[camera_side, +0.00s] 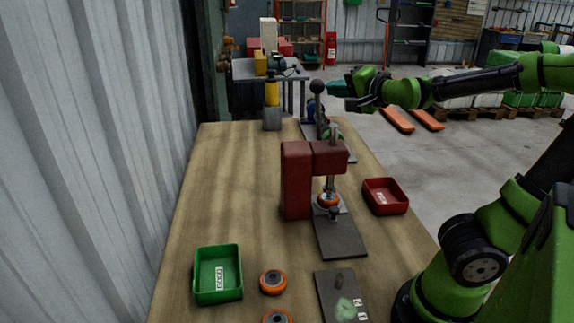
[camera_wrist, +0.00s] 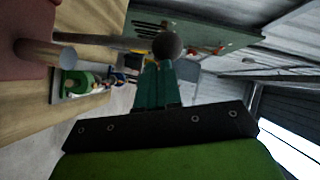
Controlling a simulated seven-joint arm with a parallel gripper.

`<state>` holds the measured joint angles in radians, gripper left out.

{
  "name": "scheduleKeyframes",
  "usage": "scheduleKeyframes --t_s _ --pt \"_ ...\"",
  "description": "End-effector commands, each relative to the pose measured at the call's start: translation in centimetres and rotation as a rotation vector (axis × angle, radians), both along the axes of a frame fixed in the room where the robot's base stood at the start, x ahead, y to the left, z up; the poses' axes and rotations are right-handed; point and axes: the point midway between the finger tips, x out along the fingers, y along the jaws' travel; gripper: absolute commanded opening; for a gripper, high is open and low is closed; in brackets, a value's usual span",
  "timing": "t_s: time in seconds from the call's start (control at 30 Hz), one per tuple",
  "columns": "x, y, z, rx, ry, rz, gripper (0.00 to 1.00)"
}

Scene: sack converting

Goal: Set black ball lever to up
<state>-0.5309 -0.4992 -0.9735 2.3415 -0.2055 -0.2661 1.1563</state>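The black ball lever has a dark round ball (camera_side: 317,87) on a grey rod. The rod stands about upright beside the red press (camera_side: 297,180), so the ball is high above the table. In the wrist view the ball (camera_wrist: 167,46) shows just past my fingertips, with its rod running left. My gripper (camera_side: 332,88) has teal fingers, which lie side by side with almost no gap in the wrist view (camera_wrist: 158,68). It is shut and empty. The tips are just right of the ball in the side view; whether they touch it I cannot tell.
An orange-rimmed part (camera_side: 329,200) sits under the press. A red tray (camera_side: 386,197) stands to the right and a green tray (camera_side: 218,275) at front left. Loose orange rings (camera_side: 273,282) and a dark plate (camera_side: 342,297) lie in front. A yellow-grey post (camera_side: 272,107) stands behind.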

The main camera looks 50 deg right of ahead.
Motion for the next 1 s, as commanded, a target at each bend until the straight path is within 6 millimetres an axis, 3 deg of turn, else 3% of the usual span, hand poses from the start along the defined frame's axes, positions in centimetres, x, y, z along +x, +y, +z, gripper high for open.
scheduleKeyframes --t_s 0.43,1.0 --pt "1.4 1.2 0.1 0.009 -0.005 -0.007 0.00" --pt "1.1 1.1 0.5 0.007 -0.010 -0.002 0.00"
